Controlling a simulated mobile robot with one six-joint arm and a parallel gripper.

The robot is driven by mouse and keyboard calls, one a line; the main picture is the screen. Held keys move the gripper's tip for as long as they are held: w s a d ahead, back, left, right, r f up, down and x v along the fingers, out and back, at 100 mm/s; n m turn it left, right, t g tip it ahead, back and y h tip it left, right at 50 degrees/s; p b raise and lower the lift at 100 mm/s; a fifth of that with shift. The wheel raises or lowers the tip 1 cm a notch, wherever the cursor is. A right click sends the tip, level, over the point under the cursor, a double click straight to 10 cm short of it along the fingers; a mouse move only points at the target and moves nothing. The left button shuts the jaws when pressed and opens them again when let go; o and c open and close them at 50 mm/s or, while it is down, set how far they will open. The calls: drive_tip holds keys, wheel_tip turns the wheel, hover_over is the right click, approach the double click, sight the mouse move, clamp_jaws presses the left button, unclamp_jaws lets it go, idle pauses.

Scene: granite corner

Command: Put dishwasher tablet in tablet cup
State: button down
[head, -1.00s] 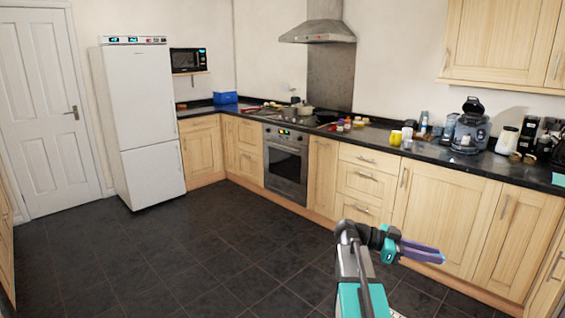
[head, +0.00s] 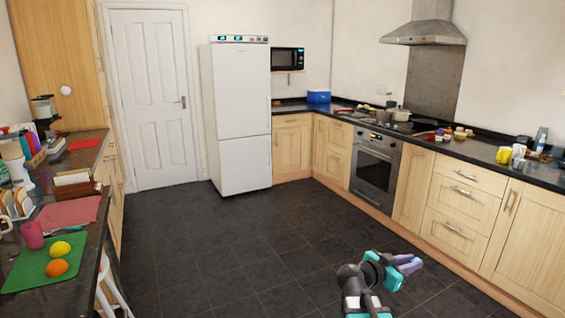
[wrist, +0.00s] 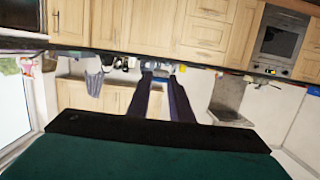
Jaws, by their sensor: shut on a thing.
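My gripper (head: 416,264) shows low at the right of centre in the head view, over the dark floor, with its purple fingers pointing right. In the wrist view the two fingers of my gripper (wrist: 161,76) reach forward with a narrow gap between their tips. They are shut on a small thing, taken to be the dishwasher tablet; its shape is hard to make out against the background. I cannot pick out the tablet cup in either view.
A dark counter (head: 90,215) along the left holds a green board (head: 30,268) with fruit and several other items. The right counter (head: 480,160) has an oven (head: 375,165) below it. A white fridge (head: 240,120) stands at the back. The tiled floor (head: 230,255) between is clear.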

drive_tip(key=w+a+r+n+t+y, duration=0.2)
drive_tip(key=w+a+n+t+y, duration=0.25)
drive_tip(key=a, duration=0.55)
drive_tip(key=w+a+r+n+t+y, duration=0.2)
drive_tip(key=w+a+n+t+y, duration=0.3)
drive_tip(key=a, duration=0.5)
drive_tip(key=w+a+r+n+y, duration=0.2)
drive_tip(key=a+r+n+y, duration=0.1)
drive_tip(key=r, duration=0.4)
drive_tip(key=shift+a+r+y, duration=0.35)
drive_tip(key=shift+a+y, duration=0.3)
drive_tip(key=shift+y, duration=0.3)
drive_tip(key=shift+n, duration=0.25)
drive_tip(key=shift+d, duration=0.1)
drive_tip(key=d, duration=0.6)
drive_tip(key=shift+d, duration=0.4)
drive_tip(key=shift+a, duration=0.1)
